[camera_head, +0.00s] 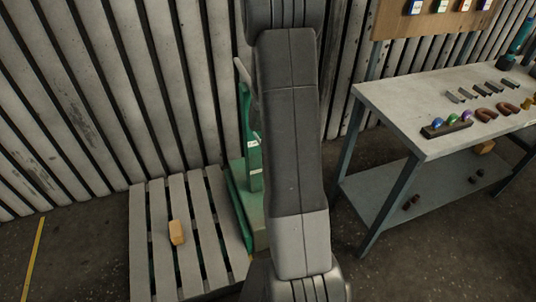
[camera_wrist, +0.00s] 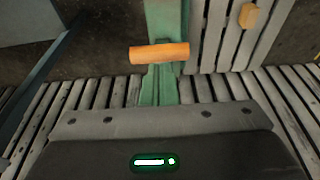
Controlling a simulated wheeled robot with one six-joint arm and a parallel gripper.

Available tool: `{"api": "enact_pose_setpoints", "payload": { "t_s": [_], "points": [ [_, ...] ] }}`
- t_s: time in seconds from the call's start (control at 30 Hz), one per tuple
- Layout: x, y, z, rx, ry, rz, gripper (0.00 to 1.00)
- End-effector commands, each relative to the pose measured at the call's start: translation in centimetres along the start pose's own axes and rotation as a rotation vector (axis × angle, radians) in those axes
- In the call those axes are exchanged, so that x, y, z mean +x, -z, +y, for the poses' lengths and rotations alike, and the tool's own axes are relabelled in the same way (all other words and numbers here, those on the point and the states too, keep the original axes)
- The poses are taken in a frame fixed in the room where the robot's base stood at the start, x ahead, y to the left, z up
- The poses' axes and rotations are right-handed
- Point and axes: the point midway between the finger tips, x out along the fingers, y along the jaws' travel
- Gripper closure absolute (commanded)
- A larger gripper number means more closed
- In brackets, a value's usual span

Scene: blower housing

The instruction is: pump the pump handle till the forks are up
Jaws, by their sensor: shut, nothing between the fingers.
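The green pallet truck (camera_head: 247,170) stands at the right end of the slatted pallet (camera_head: 140,235), partly hidden by my arm. A thin grey lever (camera_head: 242,72) rises at its top. In the wrist view an orange cylinder (camera_wrist: 159,53), which looks like the pump handle's grip, lies crosswise in front of the green truck body (camera_wrist: 160,88). My gripper (camera_wrist: 155,122) is shut and empty at the bottom of the wrist view, apart from the orange cylinder in the picture. The forks are mostly hidden under the pallet, so their height cannot be told.
A yellow-orange block (camera_head: 176,232) lies on the pallet. A slatted wall (camera_head: 90,90) stands close behind. A grey workbench (camera_head: 385,98) with small tools and a lower shelf (camera_head: 385,197) stands to the right. Dark floor (camera_head: 75,255) is open at the left.

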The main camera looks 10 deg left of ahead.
Motion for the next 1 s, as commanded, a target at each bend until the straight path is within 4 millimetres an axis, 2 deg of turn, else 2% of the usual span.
{"api": "enact_pose_setpoints", "payload": {
  "t_s": [0.13,0.23,0.93,1.0],
  "points": [
    [0.4,-0.1,0.0,0.000,0.000,0.000,1.00],
    [1.5,-0.4,0.0,0.000,0.000,-0.001,1.00],
    [12.4,-3.2,0.0,0.000,0.000,-0.001,1.00],
    [11.3,-2.9,0.0,0.000,0.000,0.000,1.00]
  ]
}}
